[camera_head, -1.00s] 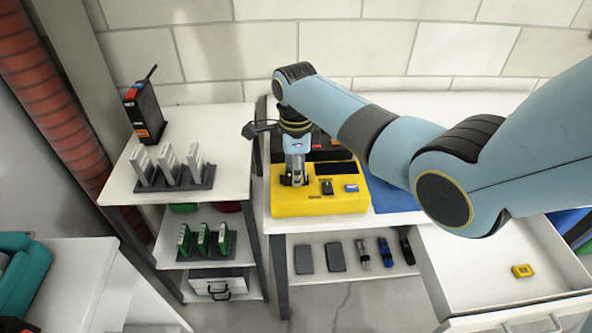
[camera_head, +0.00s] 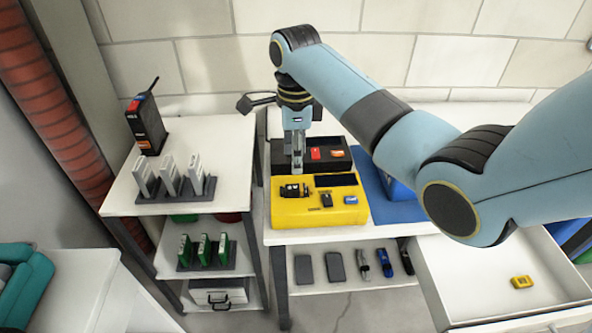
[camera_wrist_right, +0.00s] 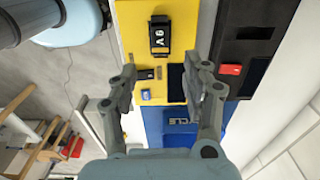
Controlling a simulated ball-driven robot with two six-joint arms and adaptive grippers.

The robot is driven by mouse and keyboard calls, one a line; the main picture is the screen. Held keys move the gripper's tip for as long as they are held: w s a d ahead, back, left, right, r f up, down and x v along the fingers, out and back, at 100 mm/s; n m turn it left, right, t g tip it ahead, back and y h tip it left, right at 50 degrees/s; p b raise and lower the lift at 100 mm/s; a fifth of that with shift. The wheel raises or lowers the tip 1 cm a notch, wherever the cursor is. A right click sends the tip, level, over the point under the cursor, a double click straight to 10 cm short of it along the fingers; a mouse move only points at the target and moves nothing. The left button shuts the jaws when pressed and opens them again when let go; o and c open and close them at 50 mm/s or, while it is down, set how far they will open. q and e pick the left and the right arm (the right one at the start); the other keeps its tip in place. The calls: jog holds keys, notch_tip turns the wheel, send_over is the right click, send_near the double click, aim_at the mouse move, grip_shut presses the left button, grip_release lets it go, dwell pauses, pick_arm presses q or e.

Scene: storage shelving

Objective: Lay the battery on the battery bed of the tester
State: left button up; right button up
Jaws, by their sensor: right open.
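The yellow tester (camera_head: 345,215) sits on the front of the white table. The black battery (camera_head: 293,191) lies flat on the tester's left part. In the right wrist view the battery (camera_wrist_right: 160,36) shows a white "A6" label; nothing touches it there. I cannot tell how exactly it sits in the bed beneath it, which it covers. My right gripper (camera_head: 297,168) is above and behind the battery, apart from it. In the wrist view its two fingers (camera_wrist_right: 167,92) are spread with nothing between them. My left gripper is not in view.
A radio (camera_head: 147,122) and racked batteries (camera_head: 172,176) stand on the left shelving.

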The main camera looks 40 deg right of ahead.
jog(key=shift+r, duration=1.65)
